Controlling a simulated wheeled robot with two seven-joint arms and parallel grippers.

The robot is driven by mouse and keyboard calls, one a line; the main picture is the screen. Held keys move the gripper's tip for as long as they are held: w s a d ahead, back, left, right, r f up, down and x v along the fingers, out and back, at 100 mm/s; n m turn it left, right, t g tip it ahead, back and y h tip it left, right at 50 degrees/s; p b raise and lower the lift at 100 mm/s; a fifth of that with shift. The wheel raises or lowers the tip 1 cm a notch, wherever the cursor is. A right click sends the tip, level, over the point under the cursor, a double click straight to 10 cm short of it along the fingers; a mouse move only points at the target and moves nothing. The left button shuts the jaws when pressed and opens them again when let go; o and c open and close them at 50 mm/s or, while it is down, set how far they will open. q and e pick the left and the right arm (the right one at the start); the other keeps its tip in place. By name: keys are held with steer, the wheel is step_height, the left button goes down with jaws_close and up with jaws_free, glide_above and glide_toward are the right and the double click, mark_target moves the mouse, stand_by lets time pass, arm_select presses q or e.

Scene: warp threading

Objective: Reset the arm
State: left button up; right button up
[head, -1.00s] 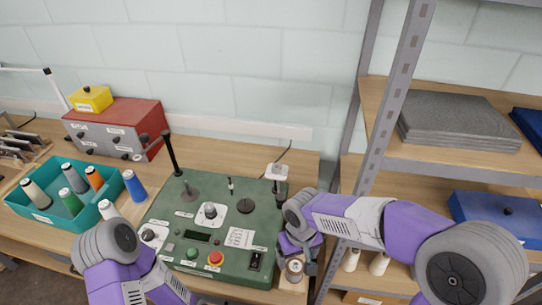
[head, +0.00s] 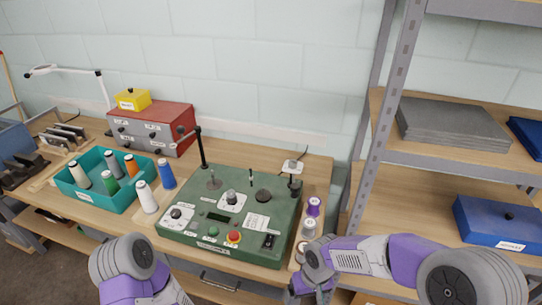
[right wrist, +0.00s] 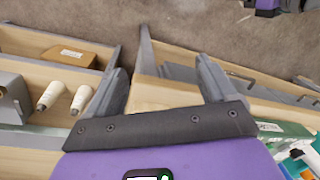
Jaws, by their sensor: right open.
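My right arm (head: 375,257) comes in from the right, bent down past the front right corner of the workbench. Its gripper (head: 318,291) is low at the bottom edge of the head view, partly cut off. In the right wrist view the gripper (right wrist: 166,78) is open, with nothing between its fingers; the wooden bench corner and brown floor show beyond them. My left arm (head: 132,268) shows at the bottom left, but its gripper is out of view. The green control panel (head: 180,233) lies on the workbench, left of my right gripper.
A purple spool (head: 313,207) and other spools stand along the panel's right side. A teal bin (head: 121,203) of thread cones, a white cone (head: 147,197) and a blue cone (head: 167,174) are at left. The metal shelf post (head: 381,130) stands close to my right arm.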

steer(key=s+f+m+y, duration=0.1)
steer(key=s+f, duration=0.2)
steer(key=f, duration=0.4)
steer(key=s+f+m+y, duration=0.1)
steer(key=s+f+m, duration=0.1)
steer(key=f, duration=0.4)
steer(key=s+f+m+t, duration=0.1)
steer(key=s+f+m, duration=0.1)
steer(key=s+f, duration=0.2)
step_height(320, 180, down, 4)
steer(key=shift+s+d+r+y, duration=0.15)
steer(key=shift+s+d+y, duration=0.15)
steer(key=shift+y, duration=0.1)
